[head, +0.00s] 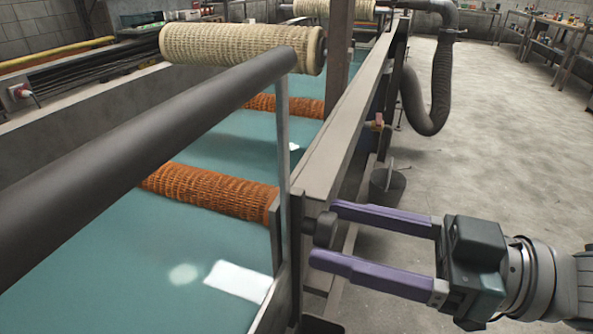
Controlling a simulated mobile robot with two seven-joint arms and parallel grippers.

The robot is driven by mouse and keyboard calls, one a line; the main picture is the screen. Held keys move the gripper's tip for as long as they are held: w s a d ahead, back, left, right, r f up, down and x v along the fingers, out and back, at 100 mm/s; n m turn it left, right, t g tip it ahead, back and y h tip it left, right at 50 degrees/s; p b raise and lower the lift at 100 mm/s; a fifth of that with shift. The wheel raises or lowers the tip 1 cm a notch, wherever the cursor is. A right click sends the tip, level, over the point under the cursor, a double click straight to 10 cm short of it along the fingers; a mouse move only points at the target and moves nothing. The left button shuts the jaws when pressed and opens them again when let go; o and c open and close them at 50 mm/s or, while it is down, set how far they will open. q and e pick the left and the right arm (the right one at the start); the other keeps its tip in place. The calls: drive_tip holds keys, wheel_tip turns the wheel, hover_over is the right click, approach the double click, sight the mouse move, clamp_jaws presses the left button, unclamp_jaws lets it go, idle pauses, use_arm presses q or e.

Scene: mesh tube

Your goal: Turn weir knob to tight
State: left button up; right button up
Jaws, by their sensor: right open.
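A small dark knob (324,229), which I take to be the weir knob, sits on the outer side of the tank's metal frame, low in the middle of the head view. My right gripper (328,235) comes in from the right with its two purple fingers spread. One fingertip is above the knob and the other below it, with the knob at the mouth between them. The jaws are open, and I cannot tell whether either finger touches the knob. The knob's setting marks cannot be made out. My left gripper is not in view.
A long tank of teal liquid (150,260) holds orange mesh tubes (210,190). A cream mesh roll (240,48) lies above it, and a thick dark bar (130,135) crosses at left.

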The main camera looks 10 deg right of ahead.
drive_tip(key=shift+a, duration=0.1)
clamp_jaws()
idle(0.6)
